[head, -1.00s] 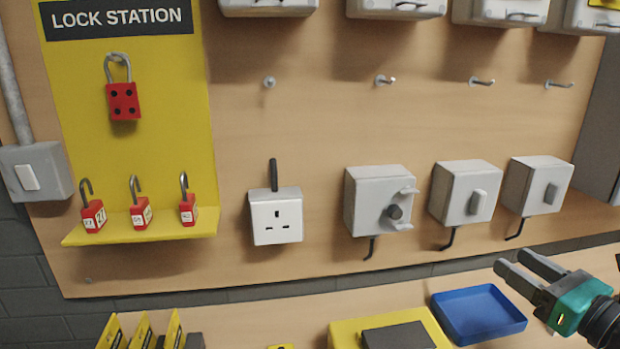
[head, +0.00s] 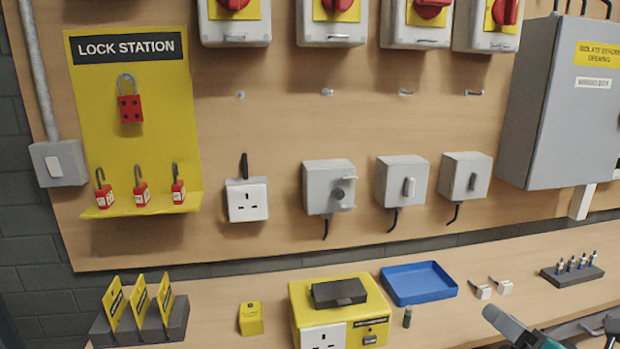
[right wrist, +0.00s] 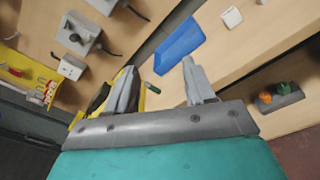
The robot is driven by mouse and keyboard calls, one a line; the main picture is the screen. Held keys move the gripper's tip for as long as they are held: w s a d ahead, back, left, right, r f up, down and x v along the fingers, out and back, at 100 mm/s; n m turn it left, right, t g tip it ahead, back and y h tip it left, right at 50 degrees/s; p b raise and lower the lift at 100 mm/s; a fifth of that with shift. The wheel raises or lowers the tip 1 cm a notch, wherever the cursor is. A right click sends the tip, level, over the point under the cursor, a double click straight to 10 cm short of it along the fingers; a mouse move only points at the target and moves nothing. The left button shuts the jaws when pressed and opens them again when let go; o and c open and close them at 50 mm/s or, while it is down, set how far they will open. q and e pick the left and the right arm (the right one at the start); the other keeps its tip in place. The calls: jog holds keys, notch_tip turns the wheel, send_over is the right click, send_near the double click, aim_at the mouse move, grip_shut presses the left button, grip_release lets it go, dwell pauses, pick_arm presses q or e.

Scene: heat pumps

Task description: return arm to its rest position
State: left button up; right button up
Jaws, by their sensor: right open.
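The blue tray and a small green-and-dark cylinder lie beyond the fingers there. The rest of the right arm is mostly out of frame. My left gripper is not in view.
The bench (head: 230,290) holds a yellow socket box (head: 310,312), the blue tray (head: 420,304), a yellow block (head: 250,319) and tag stands (head: 172,330). Above are the lock station (head: 135,60), switch boxes (head: 328,185) and a grey cabinet (head: 560,120). Hooks stick out from the board.

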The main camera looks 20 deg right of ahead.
jog(key=a+f+m+g+h, duration=0.15)
jog(key=a+f+m, duration=0.35)
jog(key=f+m, duration=0.5)
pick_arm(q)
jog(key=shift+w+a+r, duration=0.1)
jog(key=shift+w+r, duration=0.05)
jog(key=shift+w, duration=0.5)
pick_arm(e)
jog(key=s+a+f+m+g+y, duration=0.2)
jog(key=a+f+m, duration=0.4)
jog(key=a, duration=0.4)
jog(key=s+a+f+m+g+y, duration=0.2)
jog(key=a+f+m, duration=0.4)
jog(key=a+m, duration=0.3)
jog(key=shift+s+a+f+m+g, duration=0.15)
jog(key=shift+a+f+m+g, duration=0.25)
jog(key=shift+a, duration=0.85)
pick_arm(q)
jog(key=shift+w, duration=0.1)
pick_arm(e)
jog(key=shift+r, duration=0.2)
